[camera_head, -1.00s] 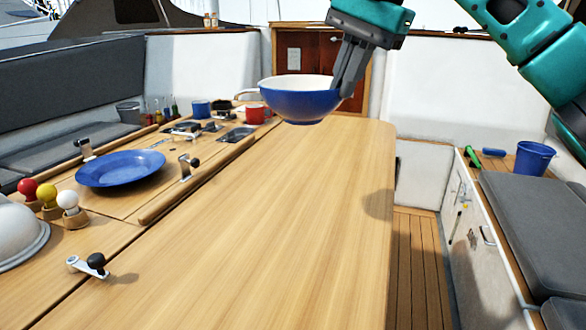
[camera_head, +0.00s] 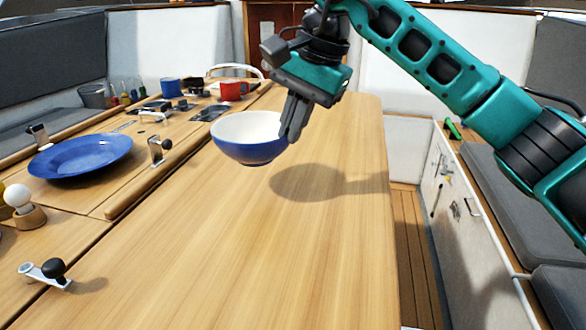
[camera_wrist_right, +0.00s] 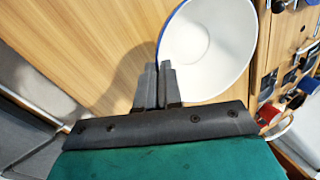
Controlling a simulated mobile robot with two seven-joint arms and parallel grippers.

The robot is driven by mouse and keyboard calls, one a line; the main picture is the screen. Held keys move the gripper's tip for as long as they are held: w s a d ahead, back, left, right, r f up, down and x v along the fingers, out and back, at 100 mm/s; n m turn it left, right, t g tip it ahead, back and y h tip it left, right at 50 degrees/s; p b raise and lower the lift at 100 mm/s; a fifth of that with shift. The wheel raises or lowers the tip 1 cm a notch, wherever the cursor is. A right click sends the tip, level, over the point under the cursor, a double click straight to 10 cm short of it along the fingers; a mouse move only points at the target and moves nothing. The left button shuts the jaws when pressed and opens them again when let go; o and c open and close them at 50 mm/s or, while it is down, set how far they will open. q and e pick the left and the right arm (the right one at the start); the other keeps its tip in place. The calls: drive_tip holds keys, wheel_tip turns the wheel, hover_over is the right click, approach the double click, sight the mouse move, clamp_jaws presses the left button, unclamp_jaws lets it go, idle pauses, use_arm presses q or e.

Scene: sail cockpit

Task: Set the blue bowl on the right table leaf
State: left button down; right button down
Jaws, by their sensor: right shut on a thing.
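The blue bowl (camera_head: 250,147), white inside, hangs upright above the wooden table. My right gripper (camera_head: 291,130) is shut on its right rim. In the right wrist view the bowl (camera_wrist_right: 208,48) shows its white inside, with my right gripper's fingers (camera_wrist_right: 160,82) closed at its edge. The right table leaf (camera_head: 290,245) is the broad bare wooden surface below. The bowl's shadow lies on the leaf to the right of the bowl, so the bowl is clear of the wood. My left gripper is not in view.
A blue plate (camera_head: 80,156) lies on the table's left part, near metal latches (camera_head: 158,150). A red mug (camera_head: 233,90) and a blue mug (camera_head: 170,88) stand at the back. A white ball on a wooden stand (camera_head: 20,200) is at the left. The leaf is clear.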

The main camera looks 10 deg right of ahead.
wheel_tip(320, 180, down, 7)
drive_tip(key=shift+r+b, duration=0.1)
drive_tip(key=shift+b, duration=0.25)
drive_tip(key=c, duration=1.3)
unclamp_jaws()
